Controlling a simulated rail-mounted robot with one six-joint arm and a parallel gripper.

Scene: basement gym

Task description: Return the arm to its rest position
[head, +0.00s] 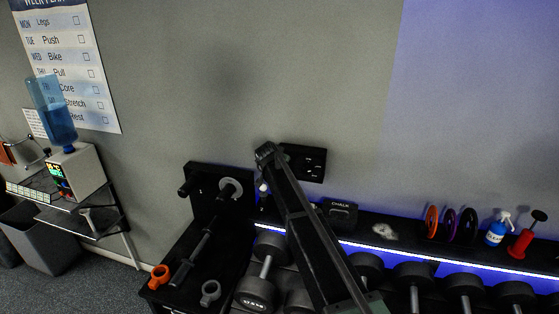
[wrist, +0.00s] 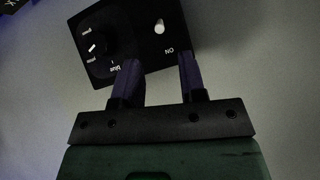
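My arm reaches up from the bottom of the head view, and my gripper (head: 265,152) is at its far end, in front of the grey wall. In the wrist view the two fingers of my gripper (wrist: 159,72) stand apart with nothing held between them. A black control panel (head: 306,163) is on the wall just right of my gripper in the head view. In the wrist view the panel (wrist: 96,25) lies beyond the fingertips, with a dial (wrist: 97,46) and a pale toggle switch (wrist: 159,27) by the word ON. I cannot tell whether the fingers touch it.
Below my arm is a rack of dumbbells (head: 413,277) under a lit shelf. The shelf holds a chalk box (head: 341,213), coloured discs (head: 449,224), a spray bottle (head: 497,229) and a red pump-like item (head: 525,238). A water dispenser (head: 76,172) stands left.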

